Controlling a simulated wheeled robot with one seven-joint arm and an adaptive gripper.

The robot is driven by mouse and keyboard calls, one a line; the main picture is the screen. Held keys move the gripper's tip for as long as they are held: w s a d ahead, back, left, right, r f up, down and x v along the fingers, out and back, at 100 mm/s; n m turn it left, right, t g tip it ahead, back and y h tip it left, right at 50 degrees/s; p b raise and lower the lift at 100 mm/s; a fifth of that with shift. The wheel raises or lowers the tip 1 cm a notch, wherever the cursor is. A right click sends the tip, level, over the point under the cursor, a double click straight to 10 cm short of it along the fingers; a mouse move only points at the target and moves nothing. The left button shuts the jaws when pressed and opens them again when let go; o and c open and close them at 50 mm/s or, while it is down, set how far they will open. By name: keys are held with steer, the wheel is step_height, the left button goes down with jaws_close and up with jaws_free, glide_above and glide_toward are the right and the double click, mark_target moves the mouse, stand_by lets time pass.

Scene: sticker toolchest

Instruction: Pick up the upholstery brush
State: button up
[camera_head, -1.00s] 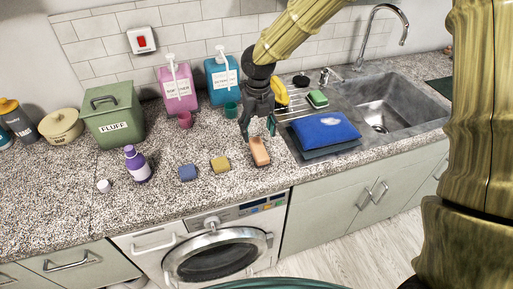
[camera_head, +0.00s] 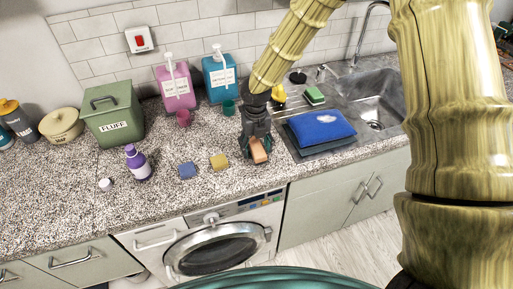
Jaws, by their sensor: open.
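A small orange-brown block (camera_head: 258,152), which looks like the upholstery brush, lies on the speckled counter near its front edge, above the washing machine. Its bristles cannot be made out. My dark gripper (camera_head: 256,147) points down over it, open, with a finger on each side of the block. The gripper body hides the block's far end. Whether the fingers touch it cannot be told.
Blue (camera_head: 187,170) and yellow (camera_head: 219,162) sponges lie to the left. A folded blue cloth (camera_head: 320,127) is close on the right, before the sink (camera_head: 375,105). Behind stand a teal cup (camera_head: 229,107), a pink bottle (camera_head: 176,88) and a blue bottle (camera_head: 219,78).

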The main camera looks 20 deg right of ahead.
mark_target(256, 146)
steer(key=c, duration=1.1)
steer(key=shift+c, duration=0.2)
steer(key=shift+w+r+b, duration=0.1)
steer(key=shift+r+b, duration=0.4)
steer(key=shift+r, duration=0.35)
steer(key=shift+s+a+r+b, duration=0.1)
steer(key=shift+s+r+b, duration=0.15)
steer(key=shift+r, duration=0.15)
steer(key=shift+s+r+b, duration=0.1)
steer(key=shift+r+b, duration=0.1)
steer(key=shift+r, duration=0.2)
steer(key=s+a+b, duration=0.2)
steer(key=s, duration=0.5)
steer(key=s+a+r+b, duration=0.1)
steer(key=s+a+b, duration=0.1)
steer(key=s, duration=0.6)
steer(key=shift+r, duration=0.3)
steer(key=o, duration=0.5)
steer(key=c, duration=0.4)
